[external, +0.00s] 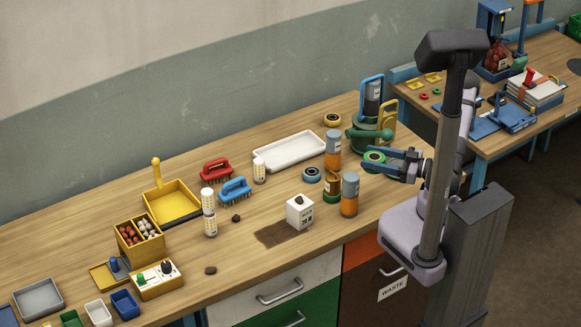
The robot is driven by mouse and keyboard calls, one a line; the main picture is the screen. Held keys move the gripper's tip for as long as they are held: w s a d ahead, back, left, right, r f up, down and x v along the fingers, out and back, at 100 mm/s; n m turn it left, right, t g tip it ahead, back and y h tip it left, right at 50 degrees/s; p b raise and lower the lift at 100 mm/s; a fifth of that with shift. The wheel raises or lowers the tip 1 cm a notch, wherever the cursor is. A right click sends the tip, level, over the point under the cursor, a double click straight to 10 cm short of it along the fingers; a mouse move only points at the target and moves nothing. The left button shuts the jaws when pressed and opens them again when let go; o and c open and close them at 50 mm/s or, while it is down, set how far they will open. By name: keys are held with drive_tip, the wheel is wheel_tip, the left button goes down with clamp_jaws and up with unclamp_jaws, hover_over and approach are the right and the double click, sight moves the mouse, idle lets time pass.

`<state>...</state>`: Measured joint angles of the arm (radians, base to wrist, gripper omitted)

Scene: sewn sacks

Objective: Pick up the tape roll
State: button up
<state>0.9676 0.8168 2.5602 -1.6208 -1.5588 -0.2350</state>
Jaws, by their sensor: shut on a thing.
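A green tape roll (374,156) with a pale core is at the right end of the bench, at the tips of my gripper (378,157). My gripper reaches in from the right with its blue fingers shut on this roll. Whether the roll is clear of the surface below is hard to tell. A blue tape roll (311,174) lies flat left of it. A yellow and dark roll (332,120) lies farther back.
Orange and grey cylinders (349,195) stand close in front and left of my gripper. A green machine (366,134) stands just behind it. A white tray (290,151) and brushes (235,190) lie left. The front bench around the white box (300,211) has some free room.

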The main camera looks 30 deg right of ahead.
sight(375, 156)
drive_tip(key=shift+r+p, duration=1.4)
drive_tip(key=shift+r, duration=0.4)
drive_tip(key=shift+f, duration=0.1)
